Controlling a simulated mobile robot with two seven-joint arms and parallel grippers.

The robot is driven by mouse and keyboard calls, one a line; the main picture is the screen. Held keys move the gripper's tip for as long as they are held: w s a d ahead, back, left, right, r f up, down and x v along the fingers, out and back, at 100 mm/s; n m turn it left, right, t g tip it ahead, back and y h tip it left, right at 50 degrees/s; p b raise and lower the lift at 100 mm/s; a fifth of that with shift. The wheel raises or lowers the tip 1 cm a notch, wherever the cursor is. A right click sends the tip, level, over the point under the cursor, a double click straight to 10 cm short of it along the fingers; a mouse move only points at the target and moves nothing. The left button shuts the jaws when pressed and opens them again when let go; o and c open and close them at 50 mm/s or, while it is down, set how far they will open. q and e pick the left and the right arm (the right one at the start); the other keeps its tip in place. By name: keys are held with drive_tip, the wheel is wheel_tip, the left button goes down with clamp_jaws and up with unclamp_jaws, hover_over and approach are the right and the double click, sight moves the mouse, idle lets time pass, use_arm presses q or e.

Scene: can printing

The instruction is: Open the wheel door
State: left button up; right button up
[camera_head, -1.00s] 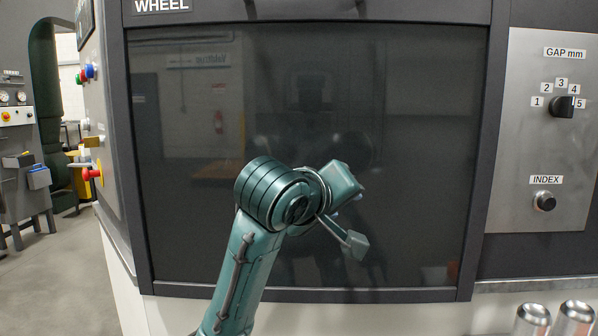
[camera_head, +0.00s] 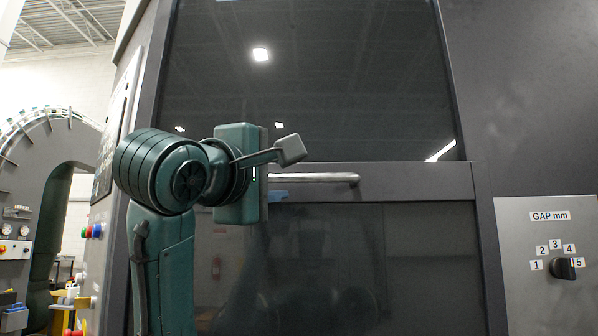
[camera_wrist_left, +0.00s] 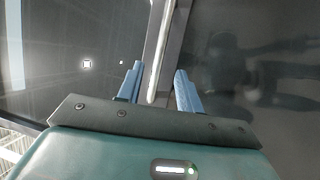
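The wheel door (camera_head: 400,250) is a dark, glossy panel in the lower front of the machine, and it looks shut. A silver bar handle (camera_head: 330,178) runs level across its top frame; its left part is hidden behind my left gripper (camera_head: 268,180). In the left wrist view, the blue fingers of the left gripper (camera_wrist_left: 158,88) are apart, and the handle (camera_wrist_left: 159,50) lies between them with a gap on each side. I cannot tell whether the fingertips reach past the bar. The WHEEL label is not in view. My right gripper is not in view.
A second dark window (camera_head: 350,80) above the door reflects ceiling lights. A metal control panel (camera_head: 520,300) with a GAP mm knob (camera_head: 563,268) is at the right. A grey arched machine (camera_head: 40,160) stands at the left.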

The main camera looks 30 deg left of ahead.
sight(297, 178)
use_arm(q)
drive_tip(key=p+x, duration=0.2)
drive_tip(key=x, duration=0.6)
drive_tip(key=shift+w, duration=0.2)
clamp_jaws()
